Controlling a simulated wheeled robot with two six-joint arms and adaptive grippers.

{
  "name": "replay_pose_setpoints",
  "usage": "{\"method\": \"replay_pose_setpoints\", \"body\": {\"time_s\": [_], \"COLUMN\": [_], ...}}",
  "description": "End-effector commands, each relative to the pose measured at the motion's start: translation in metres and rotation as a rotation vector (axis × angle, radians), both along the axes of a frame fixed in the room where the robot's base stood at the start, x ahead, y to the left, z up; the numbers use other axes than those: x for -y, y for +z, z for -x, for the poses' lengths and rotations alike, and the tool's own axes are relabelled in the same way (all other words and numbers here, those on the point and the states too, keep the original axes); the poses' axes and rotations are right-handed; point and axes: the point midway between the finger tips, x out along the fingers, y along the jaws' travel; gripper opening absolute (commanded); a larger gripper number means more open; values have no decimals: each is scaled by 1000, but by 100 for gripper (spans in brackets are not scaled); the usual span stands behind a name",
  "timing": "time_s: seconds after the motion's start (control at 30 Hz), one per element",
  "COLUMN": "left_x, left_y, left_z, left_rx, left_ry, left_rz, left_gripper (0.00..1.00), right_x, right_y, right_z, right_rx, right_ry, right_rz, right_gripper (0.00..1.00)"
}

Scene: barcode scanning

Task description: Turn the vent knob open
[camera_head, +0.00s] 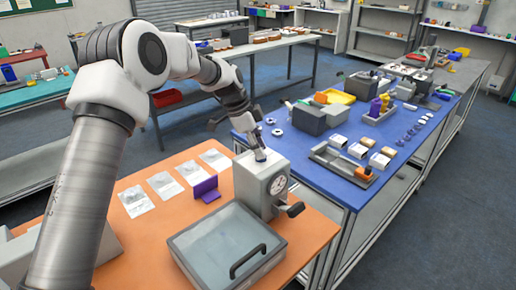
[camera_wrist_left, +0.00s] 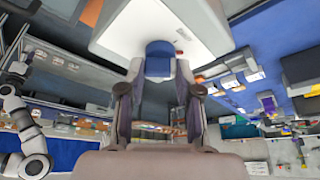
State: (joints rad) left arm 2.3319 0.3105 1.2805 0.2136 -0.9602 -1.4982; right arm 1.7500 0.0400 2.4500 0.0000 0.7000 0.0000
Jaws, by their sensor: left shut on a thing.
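A pale grey box-shaped device (camera_head: 252,186) with a round dial gauge (camera_head: 278,184) on its front stands on the orange table. A small blue knob (camera_head: 260,156) sits on its top. My left gripper (camera_head: 259,150) reaches it from above. In the left wrist view the blue knob (camera_wrist_left: 159,57) lies between the fingertips of my left gripper (camera_wrist_left: 158,72), which is shut on it. The device's pale top (camera_wrist_left: 160,25) shows behind the knob. The fingers partly cover the knob, so its turn angle cannot be told. My right gripper is not in view.
A clear-lidded case (camera_head: 215,238) with a black handle lies in front of the device. A dark side lever (camera_head: 295,209) sticks out right. The blue table (camera_head: 308,178) holds trays and boxes.

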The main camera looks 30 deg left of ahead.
Motion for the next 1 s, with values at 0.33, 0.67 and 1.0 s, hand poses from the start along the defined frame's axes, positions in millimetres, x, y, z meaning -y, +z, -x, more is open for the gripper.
{"method": "replay_pose_setpoints", "body": {"time_s": [0.33, 0.67, 1.0], "left_x": [1, 1, 1], "left_y": [-2, -2, -3], "left_z": [0, -1, -1], "left_rx": [-10, -10, -8], "left_ry": [-329, -604, -754], "left_rz": [1, 1, 3], "left_gripper": [0, 0, 0], "right_x": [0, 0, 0], "right_y": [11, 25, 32], "right_z": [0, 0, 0], "right_rx": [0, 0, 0], "right_ry": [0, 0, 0], "right_rz": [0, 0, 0], "right_gripper": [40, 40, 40]}}
